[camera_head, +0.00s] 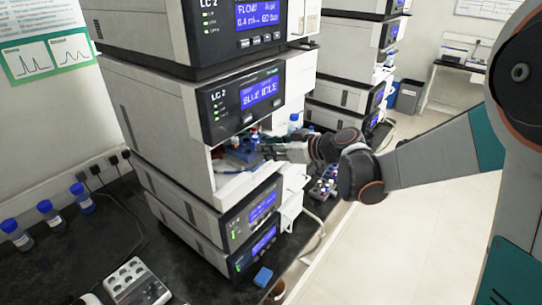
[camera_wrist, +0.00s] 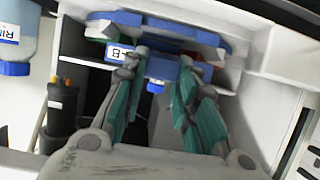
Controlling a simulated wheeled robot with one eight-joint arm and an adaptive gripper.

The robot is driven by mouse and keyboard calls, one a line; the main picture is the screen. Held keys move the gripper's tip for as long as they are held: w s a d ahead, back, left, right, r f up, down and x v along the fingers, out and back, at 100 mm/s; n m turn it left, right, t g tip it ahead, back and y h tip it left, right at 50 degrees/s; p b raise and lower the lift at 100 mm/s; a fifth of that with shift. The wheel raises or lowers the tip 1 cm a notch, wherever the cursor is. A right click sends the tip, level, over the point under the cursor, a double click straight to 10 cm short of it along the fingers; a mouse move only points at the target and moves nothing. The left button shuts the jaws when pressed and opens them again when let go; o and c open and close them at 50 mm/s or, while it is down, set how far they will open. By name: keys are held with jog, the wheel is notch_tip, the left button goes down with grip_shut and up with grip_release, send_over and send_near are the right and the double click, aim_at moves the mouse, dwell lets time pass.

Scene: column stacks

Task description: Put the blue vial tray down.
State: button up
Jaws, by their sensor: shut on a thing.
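The blue vial tray (camera_head: 241,154) is inside the open compartment of the LC 2 stack. In the wrist view the blue tray (camera_wrist: 165,29) spans the top middle, and its blue tab (camera_wrist: 162,70) lies between my fingertips. My gripper (camera_head: 266,151) reaches into the compartment from the right. In the wrist view my gripper (camera_wrist: 163,72) is shut on that tab. The tray's underside and its contact with the compartment floor are hard to make out.
The compartment's white walls (camera_wrist: 285,55) stand close around the tray. A bottle with a blue cap (camera_wrist: 15,40) is at the wrist view's left. Blue-capped bottles (camera_head: 47,210) and a white block with wells (camera_head: 134,281) rest on the dark bench.

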jog(key=shift+f, duration=1.15)
jog(key=shift+d, duration=0.1)
jog(key=o, duration=1.1)
jog(key=shift+f, duration=0.1)
jog(key=shift+s+d+r, duration=0.1)
jog(key=shift+d+r, duration=0.05)
jog(key=shift+r, duration=0.05)
jog(key=v, duration=1.2)
jog(key=s+d+m+h, duration=0.3)
jog(key=s, duration=0.5)
jog(key=s+d+f+m+h, duration=0.1)
jog(key=s+d+m+h, duration=0.3)
jog(key=s, duration=0.4)
jog(key=s+d+m+g+h+p, duration=0.1)
jog(key=s+d+m+h, duration=0.2)
jog(key=s, duration=0.5)
jog(key=shift+d+f+h, duration=0.15)
jog(key=shift+h, duration=0.25)
